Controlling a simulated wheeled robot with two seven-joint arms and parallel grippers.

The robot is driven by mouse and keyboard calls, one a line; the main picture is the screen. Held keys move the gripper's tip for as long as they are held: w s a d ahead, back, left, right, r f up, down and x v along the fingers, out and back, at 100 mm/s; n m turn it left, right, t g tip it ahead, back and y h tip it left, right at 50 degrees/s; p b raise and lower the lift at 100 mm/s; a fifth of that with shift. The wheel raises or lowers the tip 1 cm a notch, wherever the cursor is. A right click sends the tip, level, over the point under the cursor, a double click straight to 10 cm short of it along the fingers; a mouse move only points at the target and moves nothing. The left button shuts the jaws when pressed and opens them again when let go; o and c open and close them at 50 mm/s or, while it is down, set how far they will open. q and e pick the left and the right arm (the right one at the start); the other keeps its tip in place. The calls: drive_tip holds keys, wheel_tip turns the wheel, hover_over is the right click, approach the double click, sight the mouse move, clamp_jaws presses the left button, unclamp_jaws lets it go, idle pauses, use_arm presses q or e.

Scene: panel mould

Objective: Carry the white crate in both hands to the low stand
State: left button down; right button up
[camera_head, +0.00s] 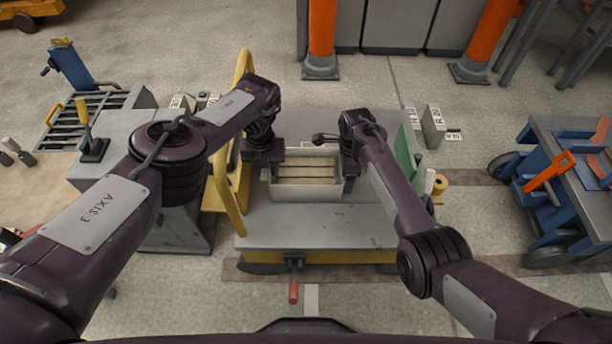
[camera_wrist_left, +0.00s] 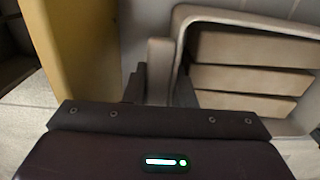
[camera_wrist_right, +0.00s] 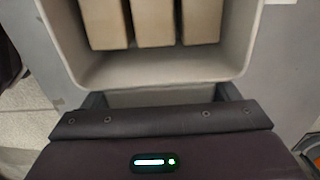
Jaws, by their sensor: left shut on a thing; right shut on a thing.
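The white crate (camera_head: 306,193) shows in the middle of the head view, over a grey flat deck (camera_head: 320,228), with several tan blocks inside. I cannot tell whether it touches the deck. My left gripper (camera_head: 268,168) is shut on the crate's left end, and my right gripper (camera_head: 348,175) is shut on its right end. The left wrist view shows the crate's pale rim (camera_wrist_left: 204,16) at the right. The right wrist view shows its near wall (camera_wrist_right: 165,76) against the gripper. The fingertips are mostly hidden. No separate low stand is clearly identifiable.
A yellow rail (camera_head: 223,190) stands close left of the crate. A green panel (camera_head: 404,160) stands at the deck's right side. A blue and grey cart (camera_head: 570,150) is at far right. Orange posts (camera_head: 321,40) stand behind. Open floor (camera_head: 465,225) lies right of the deck.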

use_arm(q)
drive_tip(key=shift+w+r, duration=0.1)
drive_tip(key=shift+r, duration=0.15)
use_arm(e)
drive_tip(key=shift+w+r, duration=0.15)
drive_tip(key=shift+r, duration=0.15)
